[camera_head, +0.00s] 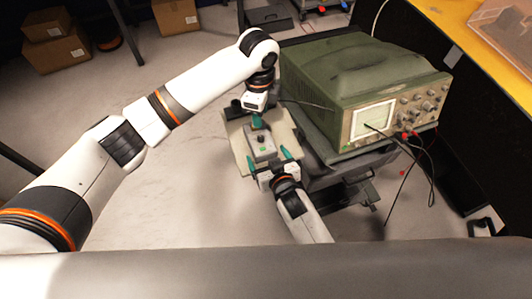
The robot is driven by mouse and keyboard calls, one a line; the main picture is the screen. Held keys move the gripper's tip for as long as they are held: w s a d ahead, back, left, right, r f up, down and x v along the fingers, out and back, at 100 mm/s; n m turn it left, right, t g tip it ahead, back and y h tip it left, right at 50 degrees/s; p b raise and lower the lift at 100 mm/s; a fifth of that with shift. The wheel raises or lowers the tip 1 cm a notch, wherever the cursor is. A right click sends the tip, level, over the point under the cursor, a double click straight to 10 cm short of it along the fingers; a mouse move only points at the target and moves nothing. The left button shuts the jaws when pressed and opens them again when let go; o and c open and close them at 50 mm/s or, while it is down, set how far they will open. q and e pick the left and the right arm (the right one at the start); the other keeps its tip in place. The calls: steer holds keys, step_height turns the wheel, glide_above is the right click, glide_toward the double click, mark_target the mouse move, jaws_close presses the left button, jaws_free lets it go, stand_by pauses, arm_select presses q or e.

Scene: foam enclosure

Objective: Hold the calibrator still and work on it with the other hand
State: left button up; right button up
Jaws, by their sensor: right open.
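The calibrator (261,146) is a small pale grey box with a dark knob on top. It sits in the middle of a cream foam piece (236,151). My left gripper (257,122) points down at the far end of the calibrator, with teal fingertips close to it. Whether those fingers are shut on it, or touch it, I cannot tell at this size. My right gripper (268,159) is at the near end of the calibrator. Its two teal fingers are spread apart, one on each side of the box's near end, with nothing visibly gripped.
A green oscilloscope (352,80) with a lit screen stands close on the right, on a dark stand. Black leads (425,150) hang from its front. A yellow bench (460,35) is at the upper right. Cardboard boxes (55,50) lie at the back left. Open floor is on the left.

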steer(key=shift+x, duration=1)
